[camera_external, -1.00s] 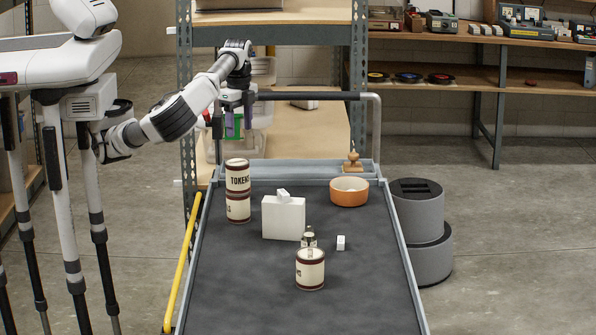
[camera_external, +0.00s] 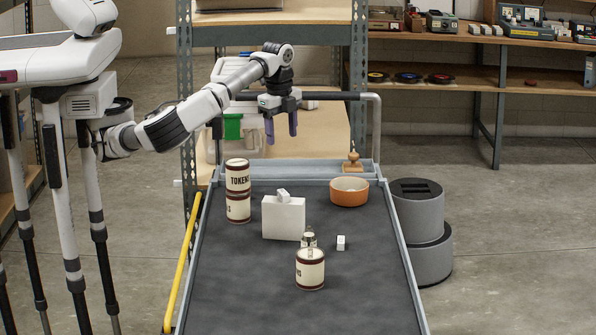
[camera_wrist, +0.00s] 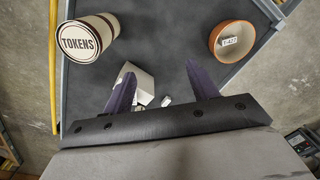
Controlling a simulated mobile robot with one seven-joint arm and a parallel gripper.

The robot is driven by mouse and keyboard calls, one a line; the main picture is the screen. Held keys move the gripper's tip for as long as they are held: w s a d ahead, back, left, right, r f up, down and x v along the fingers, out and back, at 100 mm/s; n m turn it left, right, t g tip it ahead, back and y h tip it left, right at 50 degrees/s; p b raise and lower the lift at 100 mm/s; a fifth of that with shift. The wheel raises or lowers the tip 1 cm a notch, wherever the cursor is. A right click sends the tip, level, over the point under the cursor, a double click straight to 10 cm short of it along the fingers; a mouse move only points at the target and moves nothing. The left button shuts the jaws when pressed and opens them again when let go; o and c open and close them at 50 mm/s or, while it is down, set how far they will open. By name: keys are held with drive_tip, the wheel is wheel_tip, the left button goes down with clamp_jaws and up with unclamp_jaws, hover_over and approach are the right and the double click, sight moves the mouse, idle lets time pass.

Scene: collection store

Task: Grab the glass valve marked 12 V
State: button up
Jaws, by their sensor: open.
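A small clear and metallic piece (camera_external: 309,239), which looks like a glass valve, stands on the dark cart top just behind a cream tin (camera_external: 310,270). I cannot read any marking on it. The tin hides its lower part. My gripper (camera_external: 281,140) is open and empty, high above the far end of the cart, pointing down, well apart from that piece. In the wrist view my two purple fingers (camera_wrist: 162,88) are spread, with small pale things (camera_wrist: 165,101) between them that I cannot tell apart.
A white box (camera_external: 284,219) with a small white block (camera_external: 283,195) on top stands left of the piece. A small white cube (camera_external: 341,242) lies right. Two stacked tins (camera_external: 238,181), an orange bowl (camera_external: 349,193) holding a labelled item (camera_wrist: 229,42), and a wooden stamp (camera_external: 353,162) stand further back.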

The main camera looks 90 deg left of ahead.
drive_tip(key=w+d+f+m, duration=0.1)
drive_tip(key=w+d, duration=0.2)
drive_tip(key=d, duration=0.4)
drive_tip(key=w+d+m, duration=0.1)
drive_tip(key=w+d, duration=0.2)
drive_tip(key=d, duration=0.3)
drive_tip(key=m+p, duration=0.2)
hover_over(309, 237)
drive_tip(key=a, duration=0.2)
drive_tip(key=shift+g+h, duration=0.3)
drive_tip(key=f, duration=1)
drive_tip(key=shift+s+d, duration=0.2)
drive_tip(key=shift+s, duration=0.05)
drive_tip(key=shift+w+d+f+p, duration=0.15)
drive_tip(key=shift+f+p, duration=0.3)
drive_tip(key=shift+f, duration=1.15)
drive_tip(key=shift+w+f+p, duration=0.1)
drive_tip(key=shift+f+p, duration=0.3)
drive_tip(key=shift+f, duration=1.15)
drive_tip(key=c, duration=1.1)
